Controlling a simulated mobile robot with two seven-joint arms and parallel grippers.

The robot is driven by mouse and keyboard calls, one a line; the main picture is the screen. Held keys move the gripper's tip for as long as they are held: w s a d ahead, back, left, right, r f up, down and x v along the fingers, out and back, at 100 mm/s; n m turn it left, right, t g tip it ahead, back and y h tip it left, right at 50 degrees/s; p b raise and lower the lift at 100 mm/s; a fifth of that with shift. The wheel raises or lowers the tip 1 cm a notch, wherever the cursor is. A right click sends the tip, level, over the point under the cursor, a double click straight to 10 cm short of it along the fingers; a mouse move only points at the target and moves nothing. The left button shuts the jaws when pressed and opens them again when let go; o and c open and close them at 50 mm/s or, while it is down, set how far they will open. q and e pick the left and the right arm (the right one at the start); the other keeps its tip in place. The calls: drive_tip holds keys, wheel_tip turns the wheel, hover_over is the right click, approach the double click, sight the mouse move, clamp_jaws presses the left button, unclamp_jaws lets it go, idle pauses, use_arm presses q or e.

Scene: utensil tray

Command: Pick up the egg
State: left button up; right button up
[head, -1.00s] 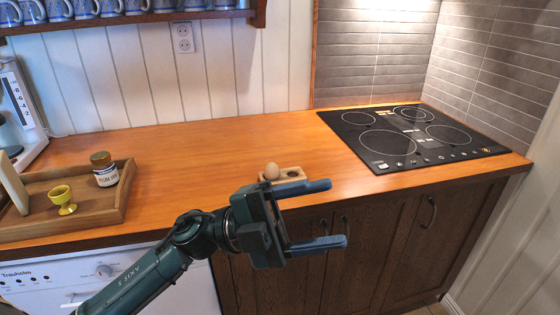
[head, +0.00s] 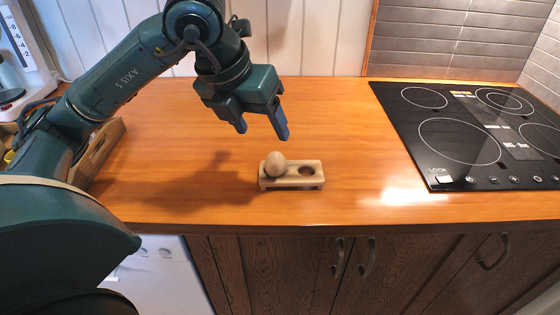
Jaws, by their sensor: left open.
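A brown egg (head: 275,164) sits in the left hole of a small wooden egg holder (head: 290,183) on the counter. The holder's right hole is empty. My left gripper (head: 262,132) is open, with nothing between its fingers, and points down above and slightly behind the egg. It is apart from the egg. My right gripper does not show.
The wooden counter (head: 180,150) is clear around the holder. A black cooktop (head: 470,135) lies to the right. A wooden tray (head: 100,150) at the left is mostly hidden behind my left arm. Cabinet doors stand below the front edge.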

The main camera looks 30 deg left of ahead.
sight(271, 156)
use_arm(q)
drive_tip(key=x, duration=0.4)
drive_tip(key=shift+d+f, duration=0.1)
drive_tip(key=shift+f, duration=0.1)
drive_tip(key=x, duration=0.4)
drive_tip(key=shift+s+a+f, duration=0.1)
drive_tip(key=shift+a+f, duration=0.15)
drive_tip(key=shift+a, duration=0.05)
drive_tip(key=shift+w+f, duration=0.25)
drive_tip(key=shift+f, duration=0.2)
drive_tip(key=c, duration=0.8)
